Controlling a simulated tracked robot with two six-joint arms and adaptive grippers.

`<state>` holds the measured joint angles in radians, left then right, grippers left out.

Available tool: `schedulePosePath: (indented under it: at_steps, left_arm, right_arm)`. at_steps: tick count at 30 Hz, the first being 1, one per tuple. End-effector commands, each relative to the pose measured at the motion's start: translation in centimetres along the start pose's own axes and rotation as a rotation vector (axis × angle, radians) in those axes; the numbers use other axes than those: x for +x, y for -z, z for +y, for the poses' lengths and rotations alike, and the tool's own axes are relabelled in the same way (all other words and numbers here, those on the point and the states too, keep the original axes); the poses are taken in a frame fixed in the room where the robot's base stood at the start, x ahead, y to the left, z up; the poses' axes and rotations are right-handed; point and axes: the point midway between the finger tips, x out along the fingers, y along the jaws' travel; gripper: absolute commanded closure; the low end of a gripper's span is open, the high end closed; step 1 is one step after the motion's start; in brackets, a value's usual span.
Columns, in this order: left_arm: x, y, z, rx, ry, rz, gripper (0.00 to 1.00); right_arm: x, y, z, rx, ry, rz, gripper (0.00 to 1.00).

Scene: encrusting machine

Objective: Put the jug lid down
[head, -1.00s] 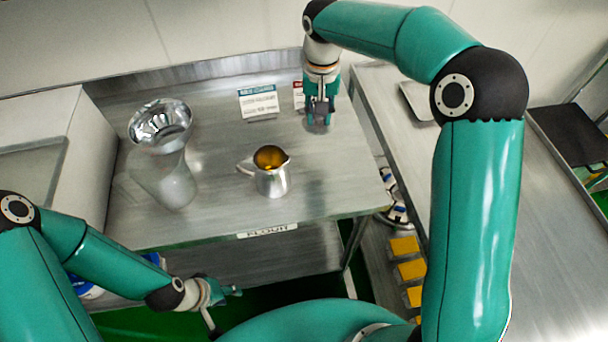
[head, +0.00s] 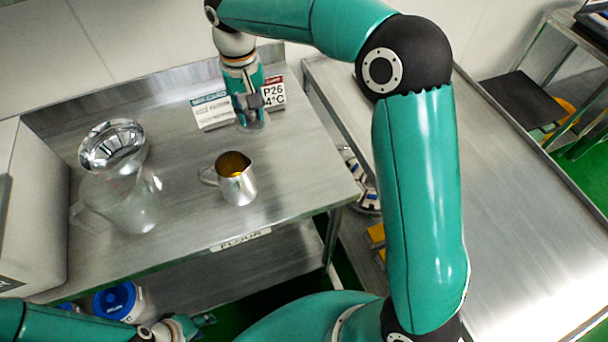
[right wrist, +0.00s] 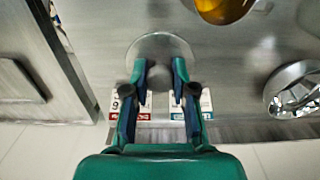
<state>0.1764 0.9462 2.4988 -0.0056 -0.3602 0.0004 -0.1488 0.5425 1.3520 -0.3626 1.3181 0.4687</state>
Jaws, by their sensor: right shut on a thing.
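My right gripper (head: 250,108) is shut on the jug lid (head: 250,124), a pale, see-through disc, over the back of the steel table. The lid also shows in the right wrist view (right wrist: 160,47), with the right gripper's fingers (right wrist: 160,78) around its middle. I cannot tell whether the lid touches the table top.
A small metal pitcher (head: 238,185) with amber contents stands mid-table; its amber top shows in the right wrist view (right wrist: 222,8). A white sign (head: 212,112) and a red-topped sign (head: 273,94) stand behind the lid. Bare table lies right of the pitcher. Another steel counter (head: 510,200) is at right.

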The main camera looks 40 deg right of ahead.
Motion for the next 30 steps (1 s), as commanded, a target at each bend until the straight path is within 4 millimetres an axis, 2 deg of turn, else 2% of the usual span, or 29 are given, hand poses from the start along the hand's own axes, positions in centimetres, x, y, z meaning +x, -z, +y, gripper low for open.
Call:
schedulePosePath:
  at_steps: [1, 6, 10, 13, 17, 24, 30]
  left_arm:
    - [1.9, 0.0, -0.7, 0.000, 0.000, -0.001, 0.60]
    - [5.0, 0.0, -1.8, 0.000, 0.000, -0.001, 0.60]
    - [6.2, 0.0, -2.2, 0.000, 0.000, -0.001, 0.60]
    - [6.6, 0.0, -2.4, 0.000, 0.000, -0.001, 0.60]
    - [6.9, 0.0, -2.5, 0.000, 0.000, 0.000, 0.60]
    - [7.8, 0.0, -2.8, 0.000, 0.000, 0.000, 0.60]
    - [8.1, 0.0, -2.9, 0.000, 0.000, 0.000, 0.60]
  right_arm:
    - [-0.3, -0.8, 1.2, -0.033, 0.003, 0.011, 1.00]
    - [-3.5, -4.7, 5.1, -0.181, 0.001, 0.007, 1.00]
    - [-5.2, -7.1, 7.0, -0.262, 0.003, 0.002, 1.00]
    - [-5.2, -8.0, 7.7, -0.292, 0.004, -0.003, 1.00]
    - [-3.1, -8.2, 7.8, -0.297, 0.004, -0.008, 1.00]
    - [3.3, -8.3, 7.8, -0.294, 0.004, -0.010, 1.00]
    - [7.8, -8.2, 7.7, -0.294, 0.004, -0.007, 1.00]
